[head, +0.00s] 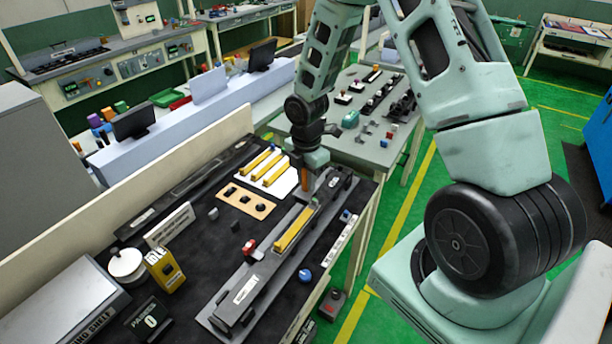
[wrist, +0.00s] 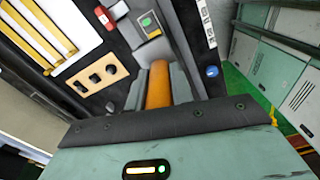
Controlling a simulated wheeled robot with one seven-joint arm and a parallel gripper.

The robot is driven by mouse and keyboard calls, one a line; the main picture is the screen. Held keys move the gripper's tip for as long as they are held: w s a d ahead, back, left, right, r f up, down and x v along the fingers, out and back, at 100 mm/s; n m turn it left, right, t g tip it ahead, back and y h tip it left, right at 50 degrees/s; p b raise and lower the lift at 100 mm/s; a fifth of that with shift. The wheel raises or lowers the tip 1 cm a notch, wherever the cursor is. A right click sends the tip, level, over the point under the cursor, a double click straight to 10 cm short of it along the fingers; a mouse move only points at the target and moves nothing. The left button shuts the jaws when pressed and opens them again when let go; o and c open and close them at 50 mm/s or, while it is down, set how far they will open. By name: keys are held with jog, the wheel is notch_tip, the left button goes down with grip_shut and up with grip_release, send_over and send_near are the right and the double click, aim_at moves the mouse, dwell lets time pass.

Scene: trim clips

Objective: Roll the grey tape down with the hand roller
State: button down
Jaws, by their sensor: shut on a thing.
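My gripper (head: 307,180) is shut on the orange handle of the hand roller (wrist: 159,85). The handle stands between the two grey fingers in the wrist view; the roller's working end is hidden or too small to make out. In the head view my gripper is over the far part of the long grey fixture (head: 222,319), beyond a yellow trim strip (head: 292,232) lying along it. I cannot tell whether the roller touches the fixture. I cannot clearly pick out the grey tape in either view.
Left of the fixture lie a tan board (head: 246,202) with dark clips and a white sheet with several yellow strips (head: 268,167). A red piece (head: 249,246) sits by the fixture. A blue knob (head: 304,275) and a white labelled strip (head: 340,246) are to its right.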

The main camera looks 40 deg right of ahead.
aim_at(306, 192)
jog(key=shift+r, duration=0.1)
jog(key=shift+f+b, duration=2.2)
jog(key=shift+f, duration=1.25)
jog(key=shift+f, duration=0.2)
jog(key=shift+s+a, duration=0.1)
jog(key=shift+a, duration=0.1)
jog(key=shift+s+a+f+b, duration=0.1)
jog(key=shift+s+a+b, duration=0.4)
jog(key=shift+a, duration=0.85)
jog(key=shift+s+a+r+b, duration=0.1)
jog(key=shift+s+a+b, duration=0.3)
jog(key=shift+a, duration=0.95)
jog(key=shift+s+a+f+b, duration=0.1)
jog(key=shift+s+a+b, duration=0.15)
jog(key=shift+s+a, duration=0.8)
jog(key=shift+w+a, duration=0.3)
jog(key=shift+w, duration=0.05)
